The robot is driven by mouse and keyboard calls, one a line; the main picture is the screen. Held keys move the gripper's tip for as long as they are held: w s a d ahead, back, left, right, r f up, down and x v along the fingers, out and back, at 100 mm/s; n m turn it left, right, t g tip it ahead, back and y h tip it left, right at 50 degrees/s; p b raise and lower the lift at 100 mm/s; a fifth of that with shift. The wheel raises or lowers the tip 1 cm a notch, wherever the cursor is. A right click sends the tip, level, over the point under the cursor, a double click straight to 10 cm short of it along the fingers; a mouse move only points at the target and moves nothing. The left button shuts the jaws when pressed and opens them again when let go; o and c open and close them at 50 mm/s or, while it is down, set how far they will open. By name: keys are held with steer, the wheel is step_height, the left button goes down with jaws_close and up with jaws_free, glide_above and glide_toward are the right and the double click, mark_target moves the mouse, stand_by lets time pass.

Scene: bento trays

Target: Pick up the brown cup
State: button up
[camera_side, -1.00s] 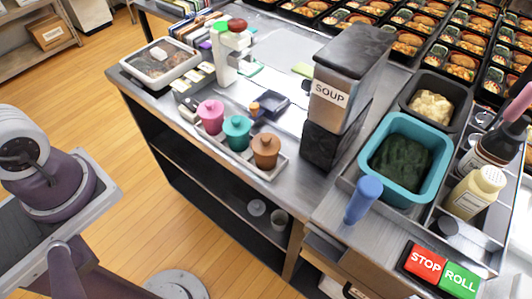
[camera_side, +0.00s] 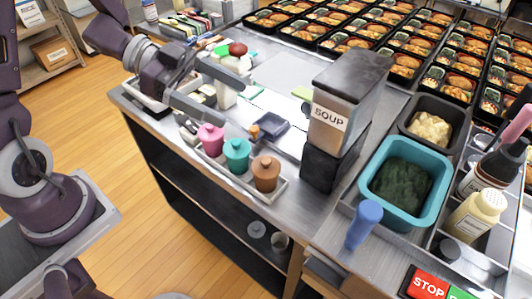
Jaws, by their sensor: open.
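The brown cup (camera_side: 266,175) stands upright with its lid on, at the right end of a light tray (camera_side: 240,183) near the counter's front edge. A teal cup (camera_side: 236,155) and a pink cup (camera_side: 210,139) stand to its left in the same tray. My gripper (camera_side: 233,98) is open and empty. Its two long grey fingers reach in from the left, above the counter and up and to the left of the cups, apart from the brown cup.
A soup dispenser (camera_side: 339,117) stands right of the brown cup. A small dark tray (camera_side: 272,124) lies behind the cups. A teal container (camera_side: 406,186) and a blue-capped object (camera_side: 364,224) are at the right. Meal trays fill the back.

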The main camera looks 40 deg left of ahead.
glide_toward(259, 165)
steer(key=w+d, duration=0.1)
steer(key=d, duration=0.1)
steer(key=x, duration=0.7)
steer(key=shift+d+r, duration=0.1)
steer(key=shift+d, duration=0.2)
jaws_close()
